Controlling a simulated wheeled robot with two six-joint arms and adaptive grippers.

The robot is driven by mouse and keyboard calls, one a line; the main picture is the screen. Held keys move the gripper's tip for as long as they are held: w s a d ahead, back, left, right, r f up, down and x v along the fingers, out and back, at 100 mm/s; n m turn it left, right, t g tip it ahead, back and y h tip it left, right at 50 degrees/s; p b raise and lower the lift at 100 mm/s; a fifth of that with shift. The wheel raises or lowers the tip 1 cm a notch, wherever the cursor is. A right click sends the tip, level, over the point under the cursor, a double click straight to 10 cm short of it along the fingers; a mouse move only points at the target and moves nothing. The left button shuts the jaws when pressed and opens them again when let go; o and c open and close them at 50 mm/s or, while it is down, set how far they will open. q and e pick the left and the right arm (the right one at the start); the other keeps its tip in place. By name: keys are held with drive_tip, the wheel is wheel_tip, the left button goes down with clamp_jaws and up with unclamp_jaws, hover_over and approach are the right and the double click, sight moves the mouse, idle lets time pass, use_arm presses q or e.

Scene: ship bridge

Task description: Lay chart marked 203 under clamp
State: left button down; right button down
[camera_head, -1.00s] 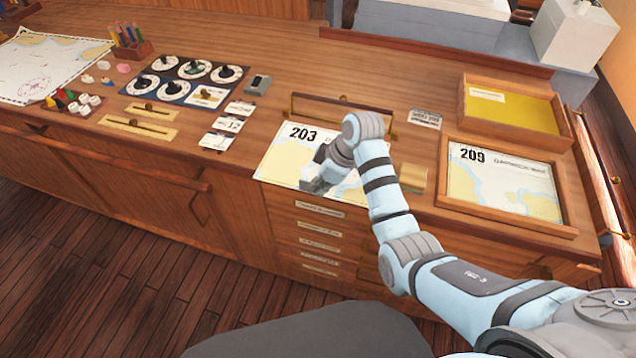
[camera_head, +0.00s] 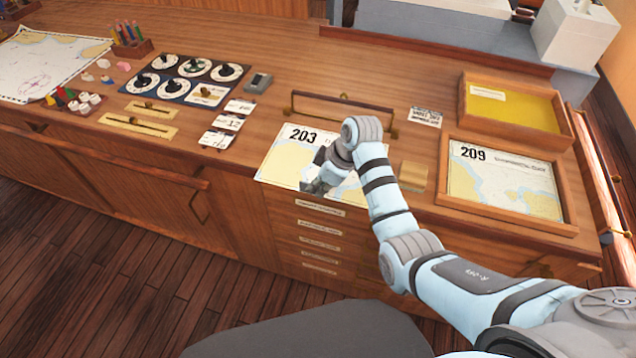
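The chart marked 203 (camera_head: 283,160) lies on the desk near its front edge, partly hidden by my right arm. The clamp (camera_head: 343,108), a dark wooden bar with brass ends, stands just behind the chart's back edge. The chart's far edge looks close to the bar, and I cannot tell if it is beneath it. My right gripper (camera_head: 318,187) is at the front part of the chart, pointing down. Its fingers are small and partly hidden, so I cannot tell whether they grip the chart. My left gripper is not in view.
A framed tray with chart 209 (camera_head: 461,218) is at the right, with a yellow-bottomed tray (camera_head: 560,131) behind it. A small wooden block (camera_head: 413,177) is right of my arm. Number cards (camera_head: 228,123), dials (camera_head: 193,68) and sliders (camera_head: 137,126) lie to the left.

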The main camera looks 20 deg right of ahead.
drive_tip(key=c, duration=1.7)
unclamp_jaws()
